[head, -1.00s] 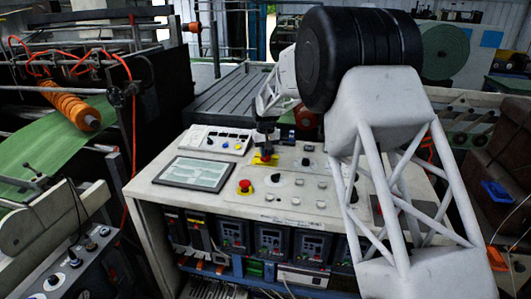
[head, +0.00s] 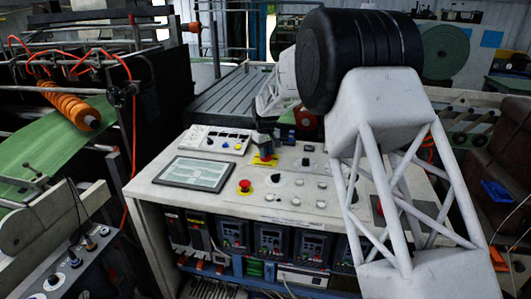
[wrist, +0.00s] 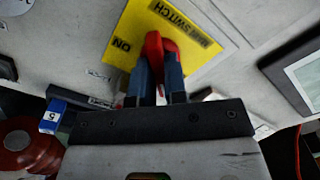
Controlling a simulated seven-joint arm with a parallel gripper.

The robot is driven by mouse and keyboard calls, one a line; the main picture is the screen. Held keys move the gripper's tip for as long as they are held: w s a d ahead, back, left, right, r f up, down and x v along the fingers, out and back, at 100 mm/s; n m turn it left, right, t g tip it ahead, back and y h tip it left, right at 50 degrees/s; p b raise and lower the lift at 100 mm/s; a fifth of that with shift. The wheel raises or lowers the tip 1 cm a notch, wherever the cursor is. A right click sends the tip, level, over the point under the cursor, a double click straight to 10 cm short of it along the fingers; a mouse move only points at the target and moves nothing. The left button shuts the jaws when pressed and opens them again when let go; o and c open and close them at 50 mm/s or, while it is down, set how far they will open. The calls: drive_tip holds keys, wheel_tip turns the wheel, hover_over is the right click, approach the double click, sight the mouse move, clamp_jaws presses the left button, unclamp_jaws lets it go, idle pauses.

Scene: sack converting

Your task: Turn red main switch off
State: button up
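The red main switch (wrist: 161,44) sits on a yellow plate (wrist: 198,38) marked "MAIN SWITCH" and "ON", which appears upside down in the wrist view. My gripper (wrist: 160,62) has its two blue fingers on either side of the red handle and appears shut on it. The fingers hide part of the handle and of the plate. In the head view the yellow plate (head: 264,160) lies on the console top, with my gripper (head: 264,153) right over it; the red handle is mostly hidden there.
My arm covers the console's right side.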

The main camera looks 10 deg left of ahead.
drive_tip(key=o, duration=0.5)
drive_tip(key=shift+c, duration=0.2)
drive_tip(key=shift+r, duration=0.1)
drive_tip(key=shift+r, duration=3.85)
